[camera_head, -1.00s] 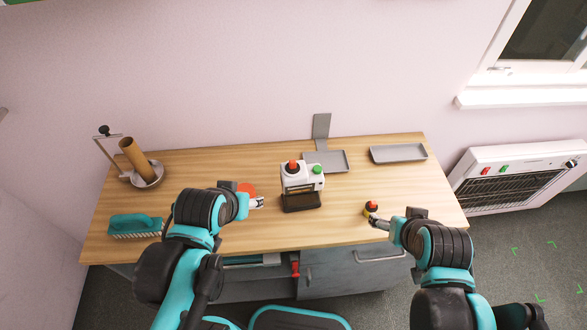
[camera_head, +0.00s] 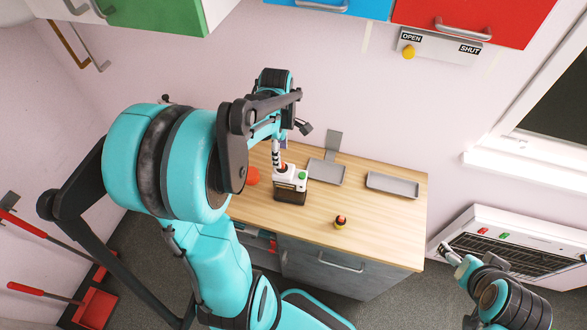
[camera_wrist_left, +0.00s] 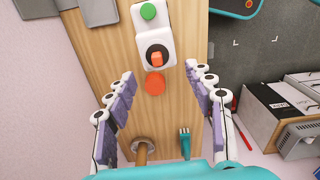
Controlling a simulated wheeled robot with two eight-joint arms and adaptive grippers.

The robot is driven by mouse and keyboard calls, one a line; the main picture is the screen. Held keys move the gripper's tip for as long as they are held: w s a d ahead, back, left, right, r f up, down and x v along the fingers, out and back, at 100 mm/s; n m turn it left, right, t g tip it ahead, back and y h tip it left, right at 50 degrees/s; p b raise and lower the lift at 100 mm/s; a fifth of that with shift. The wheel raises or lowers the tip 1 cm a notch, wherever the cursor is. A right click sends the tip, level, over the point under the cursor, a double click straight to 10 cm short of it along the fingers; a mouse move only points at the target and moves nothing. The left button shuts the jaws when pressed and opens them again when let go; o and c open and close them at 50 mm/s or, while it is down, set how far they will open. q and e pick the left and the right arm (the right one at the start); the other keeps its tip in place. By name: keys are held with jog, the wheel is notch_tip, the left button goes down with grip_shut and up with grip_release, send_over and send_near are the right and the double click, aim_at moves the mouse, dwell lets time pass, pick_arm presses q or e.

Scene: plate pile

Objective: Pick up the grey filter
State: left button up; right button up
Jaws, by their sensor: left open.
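I cannot single out a grey filter for certain. Two grey trays stand out at the back of the table: one with an upright grey plate (camera_head: 327,172), and a flat one on the right (camera_head: 392,185). Grey tray parts also show at the top left of the left wrist view (camera_wrist_left: 94,12). My left gripper (camera_head: 278,163) is open and points down above the white machine (camera_head: 291,178).
A red disc (camera_head: 252,176) lies left of the machine. A small red-and-black knob (camera_head: 341,222) stands near the front edge. The table's front right is mostly clear.

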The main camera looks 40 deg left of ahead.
aim_at(282, 169)
pick_arm(q)
jog(key=f, duration=0.4)
jog(key=f+b, duration=0.1)
jog(key=f, duration=0.2)
jog(key=shift+w, duration=0.25)
jog(key=shift+r, duration=0.1)
jog(key=c, duration=0.9)
